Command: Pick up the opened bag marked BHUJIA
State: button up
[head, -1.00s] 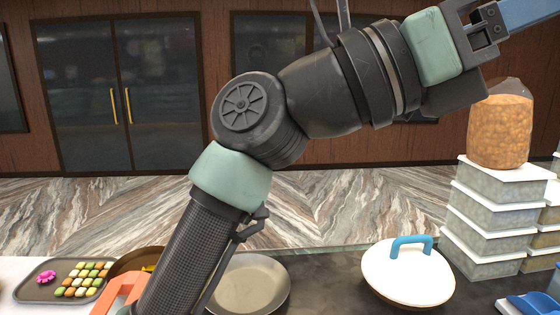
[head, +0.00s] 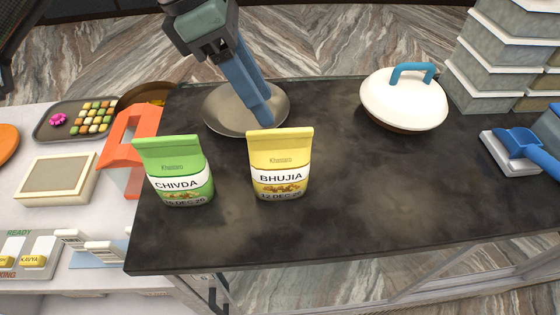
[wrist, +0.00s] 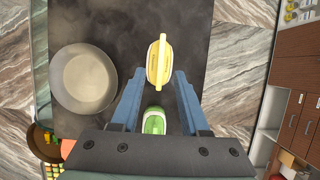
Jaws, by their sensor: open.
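The yellow bag marked BHUJIA (head: 280,165) stands upright on the dark counter, its label facing me; I cannot tell whether its top is open. The green bag marked CHIVDA (head: 176,172) stands to its left. My gripper (head: 263,115) points down behind the BHUJIA bag, above it and near the pan. In the wrist view my gripper (wrist: 159,74) is open and empty, and the yellow bag (wrist: 160,62) shows from above between and beyond the fingertips, apart from them. The green bag (wrist: 154,123) lies lower between the fingers.
A shallow pan (head: 222,118) sits behind the bags. A white lidded pot (head: 403,101) with a blue handle stands at the back right, near stacked boxes (head: 490,60) and a blue scoop (head: 518,140). An orange stand (head: 122,135) is left. The counter right of the BHUJIA bag is clear.

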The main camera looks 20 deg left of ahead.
aim_at(278, 131)
jog(key=p+x, duration=0.3)
jog(key=x, duration=0.3)
jog(key=shift+s+d, duration=0.1)
jog(key=shift+d+f+p, duration=0.15)
jog(key=shift+f+p, duration=0.15)
jog(key=shift+f, duration=0.2)
jog(key=shift+f+b, duration=0.3)
jog(key=shift+b, duration=0.4)
grip_shut()
dwell(0.4)
jog(key=shift+f, duration=0.1)
dwell(1.0)
